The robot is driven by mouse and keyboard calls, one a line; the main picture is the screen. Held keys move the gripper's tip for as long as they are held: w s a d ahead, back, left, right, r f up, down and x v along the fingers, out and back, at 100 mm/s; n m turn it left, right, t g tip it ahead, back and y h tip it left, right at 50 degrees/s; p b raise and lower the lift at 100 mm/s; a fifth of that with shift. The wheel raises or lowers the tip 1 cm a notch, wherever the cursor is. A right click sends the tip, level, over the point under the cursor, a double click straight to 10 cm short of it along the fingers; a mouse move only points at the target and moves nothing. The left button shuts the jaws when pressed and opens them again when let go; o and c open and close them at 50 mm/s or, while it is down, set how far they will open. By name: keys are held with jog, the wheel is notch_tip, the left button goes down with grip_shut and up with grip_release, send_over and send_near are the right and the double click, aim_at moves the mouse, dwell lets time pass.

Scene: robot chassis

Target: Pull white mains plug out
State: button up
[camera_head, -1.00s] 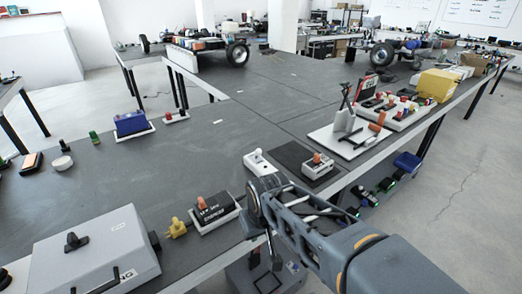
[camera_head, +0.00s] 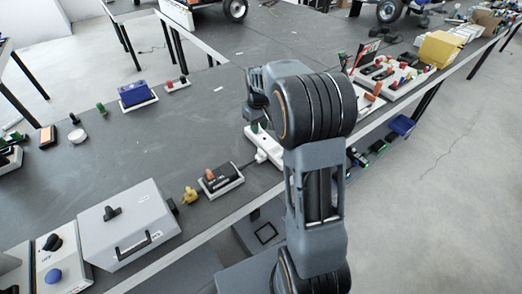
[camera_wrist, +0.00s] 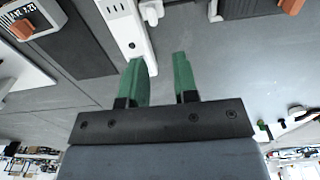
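A white power strip (camera_head: 270,143) lies on the table near its right edge in the head view. A white plug (camera_head: 262,156) appears to sit at the strip, with a dark cord running left from it. In the wrist view the strip (camera_wrist: 122,28) shows slotted sockets, and a white plug-like piece (camera_wrist: 152,11) is at its right side near the top edge. The left finger overlaps the strip's near end in the picture. In the head view my arm hides part of the strip.
A black box with an orange switch (camera_head: 212,174) and a yellow plug (camera_head: 189,195) lie left of the strip. A grey case (camera_head: 125,225) is at the front left. Mounted parts (camera_head: 395,77) stand behind my arm. The table's middle is clear.

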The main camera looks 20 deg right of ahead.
aim_at(261, 150)
jog(key=f, duration=0.5)
jog(key=w+d+f, duration=0.1)
jog(key=f, duration=0.4)
jog(key=f+p, duration=0.1)
jog(key=f, duration=0.4)
jog(key=shift+w+d+f, duration=0.25)
jog(key=shift+w, duration=0.15)
grip_shut()
